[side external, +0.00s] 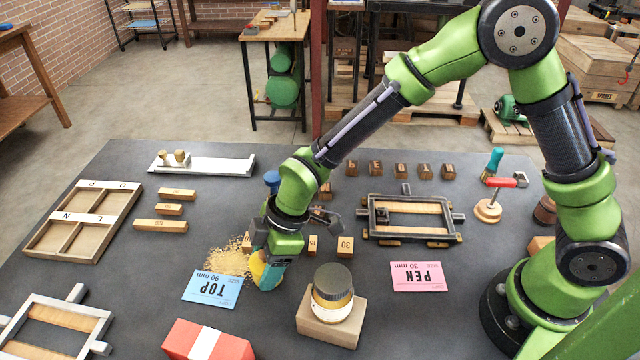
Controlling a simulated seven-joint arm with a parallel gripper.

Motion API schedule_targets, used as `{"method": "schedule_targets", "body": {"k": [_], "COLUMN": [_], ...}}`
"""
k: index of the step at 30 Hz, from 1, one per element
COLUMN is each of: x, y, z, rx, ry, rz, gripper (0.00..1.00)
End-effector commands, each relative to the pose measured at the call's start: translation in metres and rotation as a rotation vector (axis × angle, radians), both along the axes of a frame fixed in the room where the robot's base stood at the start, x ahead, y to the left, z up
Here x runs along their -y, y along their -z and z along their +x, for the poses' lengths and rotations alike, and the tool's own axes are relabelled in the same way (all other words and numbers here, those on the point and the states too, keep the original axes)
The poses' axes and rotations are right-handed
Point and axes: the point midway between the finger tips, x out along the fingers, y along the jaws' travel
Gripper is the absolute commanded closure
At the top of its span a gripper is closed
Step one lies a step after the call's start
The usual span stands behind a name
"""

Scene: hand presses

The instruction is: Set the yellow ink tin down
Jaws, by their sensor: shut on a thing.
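The yellow ink tin (256,268) shows as a small yellow patch at my gripper, mostly hidden behind the fingers. I cannot tell whether the tin touches the table.
Tan crumbs (228,262) lie left of my gripper. A dark-lidded jar (333,285) stands on a wooden block (318,328) to the right. A red box (180,340) is in front.

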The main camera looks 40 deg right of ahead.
Motion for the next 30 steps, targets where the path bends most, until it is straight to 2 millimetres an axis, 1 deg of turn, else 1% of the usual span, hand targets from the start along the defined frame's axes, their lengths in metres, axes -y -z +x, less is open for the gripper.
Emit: {"method": "schedule_targets", "body": {"k": [1, 3, 10, 14, 15, 19, 27, 30], "x": [-0.0001, -0.0002, -0.0003, -0.0002, 0.0001, 0.0001, 0.0000, 0.0005], "y": [0.0055, 0.0089, 0.0089, 0.0123, 0.0121, 0.0120, 0.0114, 0.0064], "z": [-0.0001, 0.0003, 0.0006, 0.0004, 0.0002, 0.0002, 0.0003, 0.0005], "rx": [0.000, 0.001, 0.003, 0.001, 0.001, 0.001, 0.001, 0.004], "ry": [0.000, 0.000, 0.000, 0.000, 0.000, 0.000, 0.000, 0.000], "rz": [0.000, 0.001, 0.001, 0.001, 0.001, 0.001, 0.001, 0.002], "gripper": [0.82, 0.82, 0.82, 0.82, 0.35, 0.15, 0.15, 0.15]}}
